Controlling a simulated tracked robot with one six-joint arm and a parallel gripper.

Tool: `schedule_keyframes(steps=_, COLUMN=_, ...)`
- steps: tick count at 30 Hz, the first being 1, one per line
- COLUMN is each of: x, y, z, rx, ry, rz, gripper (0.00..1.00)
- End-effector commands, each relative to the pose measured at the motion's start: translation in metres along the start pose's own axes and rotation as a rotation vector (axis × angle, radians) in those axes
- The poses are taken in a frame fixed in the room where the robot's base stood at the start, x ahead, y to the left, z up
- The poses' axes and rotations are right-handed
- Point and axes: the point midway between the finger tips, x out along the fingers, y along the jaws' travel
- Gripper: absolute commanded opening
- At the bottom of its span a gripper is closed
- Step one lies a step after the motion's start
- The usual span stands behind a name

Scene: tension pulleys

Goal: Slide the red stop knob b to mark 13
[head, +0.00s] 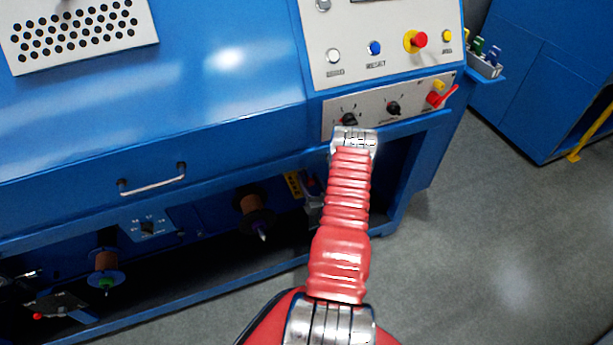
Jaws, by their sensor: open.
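A small red knob (38,316) shows at the lower left, beside a dark plate with pale markings (62,305), low in the machine's open bay. I cannot tell whether it is stop knob b. No letter and no mark 13 can be read at this size. My red-sleeved arm rises from the bottom middle and ends, as far as I see, at a silver joint in front of the lower control panel. My gripper's fingers do not show; whatever lies beyond the joint is hidden.
Two brown-wound spools, left (106,262) and middle (252,203), hang in the bay. A small dial plate (148,228) sits between them. A drawer handle (152,184) sticks out above. The control panel (390,106) carries knobs and a red lever (442,97). Grey floor (500,240) is clear at right.

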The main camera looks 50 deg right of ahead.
Motion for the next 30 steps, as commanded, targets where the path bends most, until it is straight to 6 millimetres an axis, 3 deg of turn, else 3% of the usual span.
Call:
schedule_keyframes(steps=6, x=0.025, y=0.0, z=0.0, rx=0.0, ry=0.0, rz=-0.001, gripper=0.44)
schedule_keyframes(steps=17, x=0.03, y=0.0, z=0.0, rx=0.001, ry=0.0, rz=0.0, gripper=0.44)
schedule_keyframes(steps=30, x=0.03, y=0.0, z=0.0, rx=0.001, ry=0.0, rz=0.0, gripper=0.15)
